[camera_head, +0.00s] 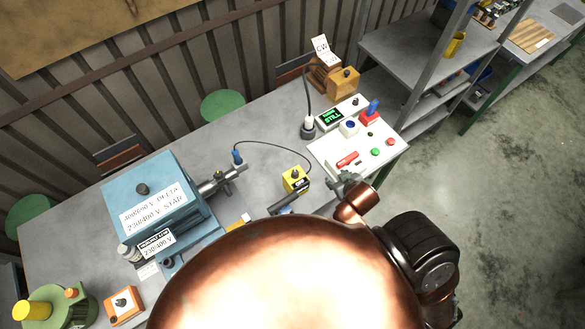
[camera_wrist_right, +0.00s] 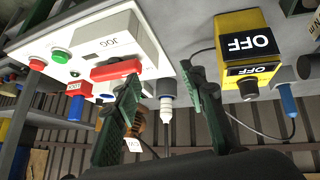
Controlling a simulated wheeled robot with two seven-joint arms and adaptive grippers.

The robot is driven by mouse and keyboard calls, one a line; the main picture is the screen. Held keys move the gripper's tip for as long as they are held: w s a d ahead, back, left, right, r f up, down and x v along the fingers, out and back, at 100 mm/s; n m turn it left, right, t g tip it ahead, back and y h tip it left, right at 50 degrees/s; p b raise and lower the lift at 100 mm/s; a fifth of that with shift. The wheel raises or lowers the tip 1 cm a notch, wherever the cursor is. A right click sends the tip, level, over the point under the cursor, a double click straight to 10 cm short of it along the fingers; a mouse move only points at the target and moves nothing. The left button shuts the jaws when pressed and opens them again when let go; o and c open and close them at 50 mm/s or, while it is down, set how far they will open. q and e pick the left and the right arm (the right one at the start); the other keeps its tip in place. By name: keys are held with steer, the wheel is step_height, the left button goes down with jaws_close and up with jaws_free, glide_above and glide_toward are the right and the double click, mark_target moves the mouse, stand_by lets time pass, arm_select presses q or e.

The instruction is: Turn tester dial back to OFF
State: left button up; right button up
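The yellow tester (camera_head: 294,177) stands on the bench left of the white control panel. In the right wrist view the yellow tester (camera_wrist_right: 240,22) fills the upper right. It shows two black OFF labels, and a small knob-like part (camera_wrist_right: 248,91) projects at its lower end. I cannot make out which way a dial points. My right gripper (camera_head: 347,182) is beside the panel's front edge, right of the tester and apart from it. In the wrist view its dark green fingers (camera_wrist_right: 162,105) are spread with nothing between them. My left gripper is not discernible.
The white control panel (camera_head: 325,150) carries a red handle (camera_head: 347,160), buttons and a screen reading STILL. A dark bar (camera_head: 288,200) lies close before the tester. Bare bench is behind the tester.

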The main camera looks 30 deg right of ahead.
steer(key=w+r+n+t, duration=0.1)
steer(key=w+r+t, duration=0.15)
steer(key=w, duration=0.35)
steer(key=n+y, duration=0.7)
steer(key=y, duration=0.4)
glide_toward(296, 172)
steer(key=x, duration=0.3)
steer(key=p+x, duration=0.1)
steer(key=x, duration=0.6)
steer(key=shift+a+f, duration=0.1)
steer(key=shift+a, duration=0.05)
arm_select(q)
steer(key=shift+s+r, duration=0.65)
steer(key=shift+s, duration=0.15)
arm_select(e)
steer(key=shift+c, duration=0.2)
jaws_close()
